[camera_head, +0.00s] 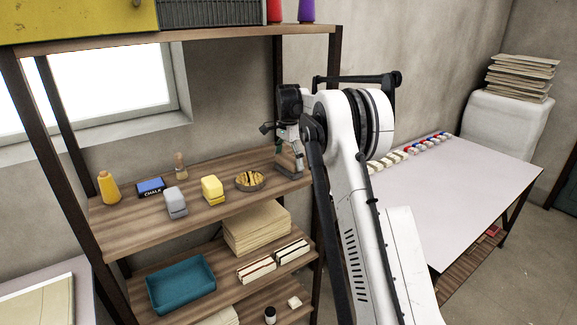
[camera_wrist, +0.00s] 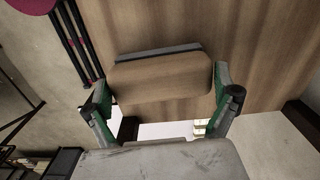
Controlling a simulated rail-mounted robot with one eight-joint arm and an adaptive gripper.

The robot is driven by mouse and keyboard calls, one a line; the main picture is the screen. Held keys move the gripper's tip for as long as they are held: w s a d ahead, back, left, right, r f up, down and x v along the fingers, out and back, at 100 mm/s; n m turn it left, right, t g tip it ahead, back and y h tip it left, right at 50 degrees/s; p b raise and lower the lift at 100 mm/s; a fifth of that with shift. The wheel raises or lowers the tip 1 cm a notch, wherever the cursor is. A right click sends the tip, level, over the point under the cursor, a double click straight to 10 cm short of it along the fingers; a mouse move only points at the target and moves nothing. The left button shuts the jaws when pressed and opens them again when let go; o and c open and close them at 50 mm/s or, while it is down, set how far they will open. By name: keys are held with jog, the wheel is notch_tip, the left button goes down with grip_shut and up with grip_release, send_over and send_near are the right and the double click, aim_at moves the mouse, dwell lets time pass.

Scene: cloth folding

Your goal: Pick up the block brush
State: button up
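A wooden block brush (camera_wrist: 160,78) with rounded ends and a dark grey strip along its far edge fills the middle of the wrist view. The fingers of my gripper (camera_wrist: 163,90) stand wide apart, one at each end of the block. The gaps at both ends are very thin, and I cannot tell whether the fingers touch it. In the head view my gripper (camera_head: 289,160) is low over the right end of the upper shelf. There the brush is mostly hidden by the gripper and arm.
A dark shelf post stands close on the right.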

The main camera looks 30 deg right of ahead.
aim_at(287, 158)
jog(key=c, duration=0.6)
jog(key=shift+r, duration=0.45)
jog(key=r, duration=0.3)
jog(key=shift+a+r+b, duration=0.3)
jog(key=shift+a+b, duration=0.05)
jog(key=shift+b, duration=0.05)
jog(key=a+r, duration=0.2)
jog(key=a, duration=0.1)
jog(key=a+r, duration=0.2)
jog(key=a, duration=0.2)
jog(key=w+a+r+b, duration=0.1)
jog(key=a+r, duration=0.1)
jog(key=a, duration=0.2)
jog(key=shift+r, duration=0.3)
